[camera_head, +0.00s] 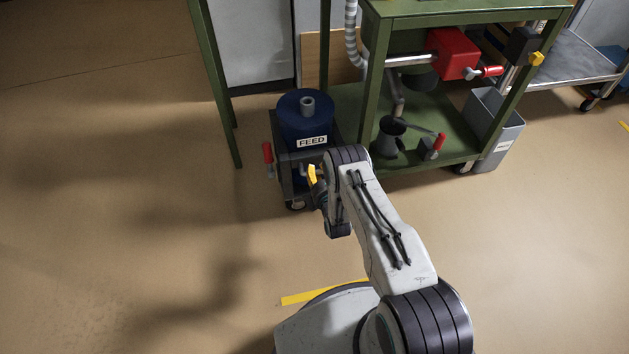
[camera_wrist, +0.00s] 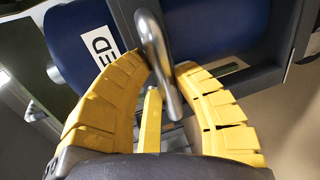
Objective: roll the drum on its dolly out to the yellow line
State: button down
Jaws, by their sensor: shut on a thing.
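The blue drum (camera_head: 303,121), labelled FEED, stands upright on a dark grey wheeled dolly (camera_head: 286,182) beside the green bench. The drum and its label also show in the wrist view (camera_wrist: 82,45). My gripper (camera_wrist: 163,64) has its yellow fingers closed around the dolly's grey metal handle (camera_wrist: 158,45). In the head view my gripper (camera_head: 313,178) is at the dolly's front, partly hidden by my arm. A yellow line (camera_head: 322,292) lies on the floor nearer to me, partly covered by my base.
A red-handled lever (camera_head: 267,153) stands at the dolly's left side. The green bench (camera_head: 372,100) with a red machine (camera_head: 452,53) is close on the right, and a green post (camera_head: 217,90) on the left. Floor between dolly and line looks clear. A grey bin (camera_head: 502,135) stands further right.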

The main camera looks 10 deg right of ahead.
jog(key=shift+s, duration=0.4)
dwell(0.5)
jog(key=s+p, duration=0.5)
jog(key=s, duration=0.5)
jog(key=shift+s+p, duration=0.35)
dwell(2.2)
jog(key=shift+s+f, duration=0.1)
